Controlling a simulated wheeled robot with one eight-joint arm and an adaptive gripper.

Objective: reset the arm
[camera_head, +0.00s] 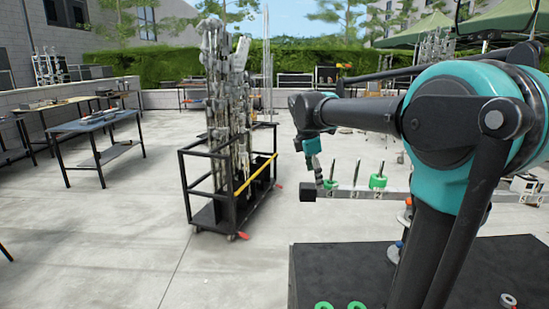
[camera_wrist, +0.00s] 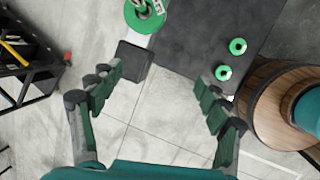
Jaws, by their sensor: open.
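My gripper (camera_head: 318,176) hangs from the teal and grey arm at the right of the head view, beside the black end of a pale beam. In the wrist view my gripper (camera_wrist: 160,84) has its two dark green fingers spread wide apart. Only pale concrete floor shows between the fingers, and nothing is held. The arm reaches out to the left, over the black platform (camera_head: 335,262).
A black wheeled cart (camera_head: 187,185) with metal stands is left of my gripper. The pale beam (camera_head: 380,194) carries upright pegs and green rings. Two green rings (camera_wrist: 237,46) (camera_wrist: 223,72) lie on the platform. A wooden barrel (camera_wrist: 262,115) is at right. Open floor lies left.

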